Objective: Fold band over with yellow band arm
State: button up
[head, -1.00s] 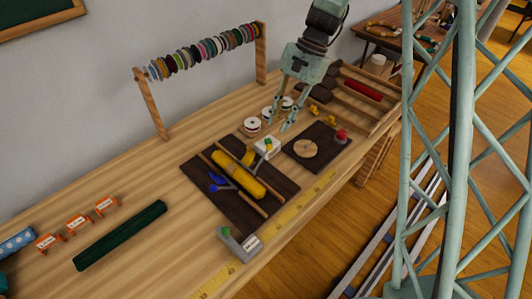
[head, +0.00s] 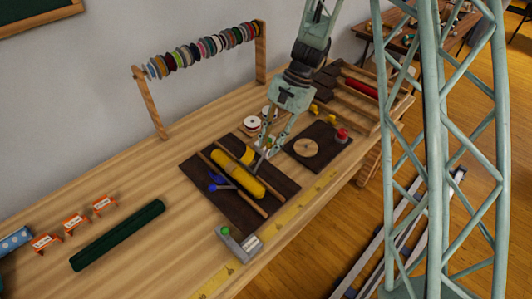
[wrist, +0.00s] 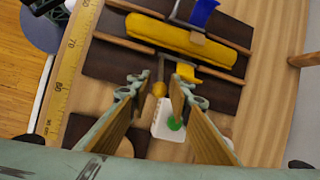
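A yellow roll (head: 238,175) lies across a dark board (head: 255,211) between two wooden strips. A yellow band flap (head: 247,154) sticks out at its far side; it also shows in the wrist view (wrist: 188,72). A grey arm with a yellow ball knob (wrist: 159,89) reaches from the roll side toward a white box with a green button (wrist: 168,122). My gripper (wrist: 157,91) is open, its fingers on either side of the knob, with no clear contact visible. In the head view, my gripper (head: 266,146) largely hides the knob and white box. A blue-tipped arm (head: 217,178) lies on the opposite side.
A dark board with a wooden disc (head: 306,148) and red button (head: 341,133) sits right of the roll board. A yellow ruler (head: 285,220) runs along the front edge, near a grey device (head: 238,243).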

aim_at(266, 152)
jog(key=shift+x, duration=1.65)
grip_shut()
